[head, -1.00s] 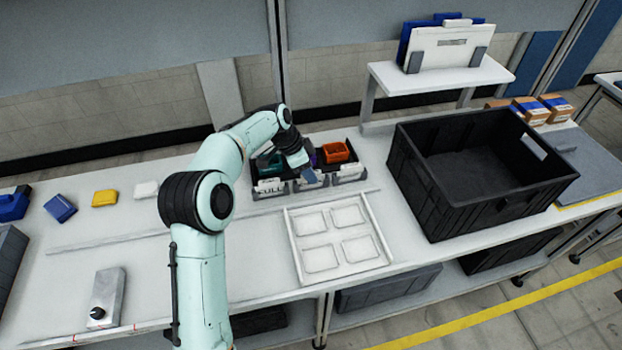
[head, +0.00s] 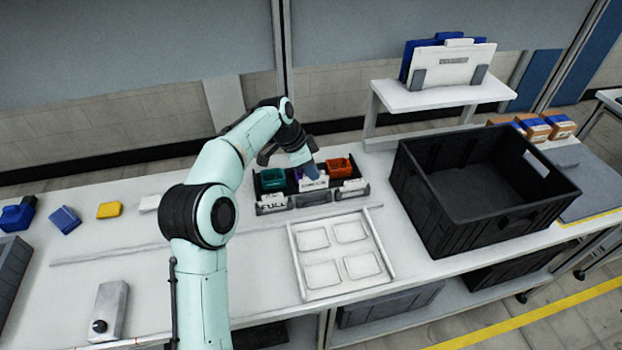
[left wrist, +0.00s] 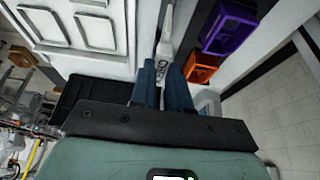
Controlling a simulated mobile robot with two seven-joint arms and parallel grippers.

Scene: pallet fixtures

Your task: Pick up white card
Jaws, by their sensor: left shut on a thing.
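In the head view, my left gripper (head: 309,172) is shut on the middle white card (head: 314,184), which has dark lettering. The card is raised above its grey holder (head: 313,199) at the front of the black bin rack. In the left wrist view, the blue fingers (left wrist: 162,75) point at the narrow white card (left wrist: 165,35), seen nearly edge-on and partly hidden by them. Another white card (head: 273,203), reading FULL, stands in the left holder. A third white card (head: 353,184) stands at the right. My right gripper is not in view.
The rack holds a teal bin (head: 273,178), an orange bin (head: 341,166) and a purple bin (left wrist: 229,27). A white tray with recesses (head: 296,240) lies in front. A large black crate (head: 500,222) stands at the right. A sloping shelf (head: 440,96) is behind.

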